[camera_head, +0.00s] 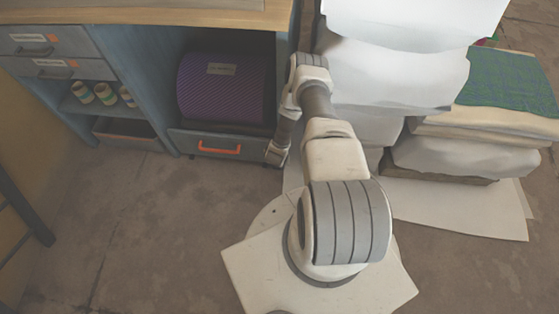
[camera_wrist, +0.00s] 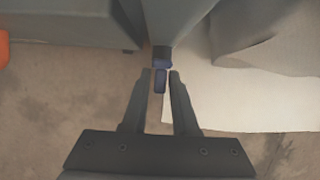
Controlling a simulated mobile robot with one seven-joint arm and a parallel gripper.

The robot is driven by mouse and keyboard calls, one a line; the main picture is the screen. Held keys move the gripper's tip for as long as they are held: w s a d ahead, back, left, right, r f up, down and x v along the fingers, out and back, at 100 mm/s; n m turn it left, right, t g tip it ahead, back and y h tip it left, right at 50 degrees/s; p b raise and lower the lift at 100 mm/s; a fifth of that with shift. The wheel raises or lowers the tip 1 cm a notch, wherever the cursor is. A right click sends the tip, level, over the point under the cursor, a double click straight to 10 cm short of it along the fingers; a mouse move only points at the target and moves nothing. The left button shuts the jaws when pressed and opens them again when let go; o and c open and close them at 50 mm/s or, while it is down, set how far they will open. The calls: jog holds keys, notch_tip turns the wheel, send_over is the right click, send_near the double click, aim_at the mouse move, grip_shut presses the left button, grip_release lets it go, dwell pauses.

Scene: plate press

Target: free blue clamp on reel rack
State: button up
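The blue clamp (camera_wrist: 161,62) is a small dark-blue piece at the middle of the wrist view. It sits at the lower end of a grey-blue upright part (camera_wrist: 178,22), which may belong to the reel rack. My gripper (camera_wrist: 162,74) has one finger on each side of the clamp's lower part. A narrow gap seems to show beside the clamp, so the fingers look open around it. In the head view my arm reaches down beside the cabinet's right end, and I cannot make out the clamp there.
The blue cabinet (camera_head: 165,75) holds a purple roll (camera_head: 222,88) above a drawer with an orange handle (camera_head: 219,149). White draped stacks (camera_head: 400,70) stand close on the right of my arm. Pale sheets (camera_head: 460,208) lie on the floor.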

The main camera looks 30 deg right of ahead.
grip_shut()
jog(key=shift+w+a+h, duration=0.1)
jog(key=shift+h, duration=0.2)
jog(key=shift+w+a+f+n+g+h, duration=0.15)
jog(key=shift+n+g+h, duration=0.2)
jog(key=shift+g+h, duration=0.6)
jog(key=shift+w+a+f+n+g+h, duration=0.1)
jog(key=shift+a+n+g+h, duration=0.3)
jog(key=shift+h, duration=0.9)
jog(key=shift+w+d+f+n+g+h, duration=0.1)
jog(key=shift+n+g+h, duration=0.15)
jog(key=shift+g+h, duration=0.75)
jog(key=shift+r+h, duration=0.1)
jog(key=shift+h, duration=0.25)
jog(key=shift+o, duration=2.4)
grip_release()
jog(key=p+v, duration=0.3)
jog(key=v, duration=1.4)
jog(key=shift+a, duration=0.15)
